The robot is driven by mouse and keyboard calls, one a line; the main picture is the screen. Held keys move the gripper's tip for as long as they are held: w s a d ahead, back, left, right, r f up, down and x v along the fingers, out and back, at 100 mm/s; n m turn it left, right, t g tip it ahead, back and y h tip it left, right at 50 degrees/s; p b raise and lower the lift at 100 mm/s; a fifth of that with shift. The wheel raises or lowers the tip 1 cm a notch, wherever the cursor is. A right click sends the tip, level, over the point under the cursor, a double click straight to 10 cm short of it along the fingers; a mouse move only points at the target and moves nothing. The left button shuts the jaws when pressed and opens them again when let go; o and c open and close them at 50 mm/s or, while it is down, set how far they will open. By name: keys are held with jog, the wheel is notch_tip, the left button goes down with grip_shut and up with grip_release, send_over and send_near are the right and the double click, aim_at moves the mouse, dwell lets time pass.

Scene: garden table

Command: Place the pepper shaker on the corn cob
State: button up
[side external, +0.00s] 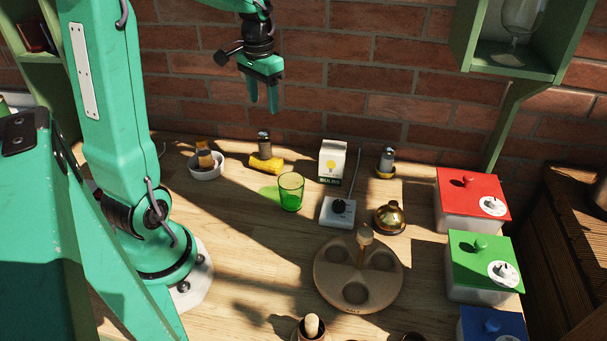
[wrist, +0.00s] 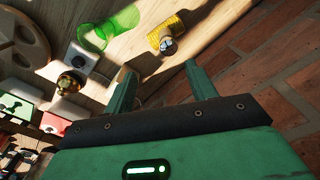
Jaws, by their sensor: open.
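A yellow corn cob (side external: 262,167) lies on the table near the brick wall; it also shows in the wrist view (wrist: 160,31). A shaker (side external: 264,142) with a dark body and metal top appears to stand upright on the cob; its top shows against the cob in the wrist view (wrist: 168,45). A similar shaker (side external: 387,156) stands further right on a small yellow base. I cannot tell by label which one holds pepper. My gripper (side external: 264,105) is open and empty, raised above the shaker on the cob and apart from it. Both fingers show in the wrist view (wrist: 160,68).
A white bowl (side external: 207,172) is left of the cob. A green glass (side external: 291,191), a carton (side external: 332,161), a white switch box (side external: 337,211) and a brass bell (side external: 390,218) stand to the right. A round wooden holder (side external: 335,297) is in front. Lidded boxes line the right edge.

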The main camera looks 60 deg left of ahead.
jog(key=s+d+r+m+t, duration=0.1)
jog(key=s+d+r+t, duration=0.1)
jog(key=s+d, duration=0.3)
jog(key=s+d+r+m+t, duration=0.1)
jog(key=s+d, duration=0.4)
jog(key=d, duration=0.8)
jog(key=shift+s+d+r+t, duration=0.35)
jog(key=shift+r+t, duration=0.45)
jog(key=shift+t, duration=0.3)
